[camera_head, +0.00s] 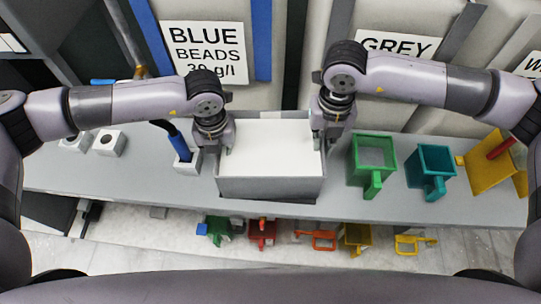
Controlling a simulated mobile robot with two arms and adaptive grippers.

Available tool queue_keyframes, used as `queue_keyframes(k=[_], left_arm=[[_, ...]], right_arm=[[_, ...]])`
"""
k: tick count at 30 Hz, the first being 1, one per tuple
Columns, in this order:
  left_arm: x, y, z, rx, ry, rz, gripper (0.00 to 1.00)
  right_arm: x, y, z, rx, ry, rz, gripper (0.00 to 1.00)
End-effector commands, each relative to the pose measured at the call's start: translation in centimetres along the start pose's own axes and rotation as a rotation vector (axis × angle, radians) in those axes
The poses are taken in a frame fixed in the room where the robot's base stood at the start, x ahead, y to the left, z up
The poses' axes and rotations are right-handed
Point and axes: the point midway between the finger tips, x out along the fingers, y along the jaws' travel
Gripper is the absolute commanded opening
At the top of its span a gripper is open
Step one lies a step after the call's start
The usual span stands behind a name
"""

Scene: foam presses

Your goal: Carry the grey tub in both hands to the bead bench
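The grey tub (268,188) is in the middle of the head view, with a smooth white filling or floor inside. It is level, at the grey bench (450,205), its near wall close to the bench's front edge. I cannot tell whether it rests there or hangs just above. My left gripper (222,146) points down at the tub's left rim. My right gripper (323,142) points down at its right rim. Both are at the side walls, but whether the fingers are closed on them is unclear. The grippers hide parts of both rims.
Several coloured scoops lie lower, beyond the bench's front edge. Signs reading BLUE BEADS (205,52) and GREY (398,46) are behind.

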Motion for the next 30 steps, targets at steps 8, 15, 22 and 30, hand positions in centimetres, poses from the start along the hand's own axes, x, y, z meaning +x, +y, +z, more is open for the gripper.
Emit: queue_keyframes(k=[8,15,22,30], left_arm=[[-0.02,0.0,0.0,0.0,0.0,0.0,0.0],[-0.02,0.0,0.01,0.0,0.0,0.0,0.0],[-0.03,0.01,0.01,0.0,0.0,0.0,0.0],[-0.23,0.0,0.04,0.0,-0.001,0.0,0.0]], right_arm=[[-0.02,0.0,0.01,0.0,0.0,0.0,0.0],[-0.03,-0.01,0.02,0.0,0.0,0.0,0.0],[-0.04,-0.01,0.02,0.0,-0.001,0.0,0.0],[-0.24,-0.01,0.05,0.001,-0.002,0.0,0.0]])
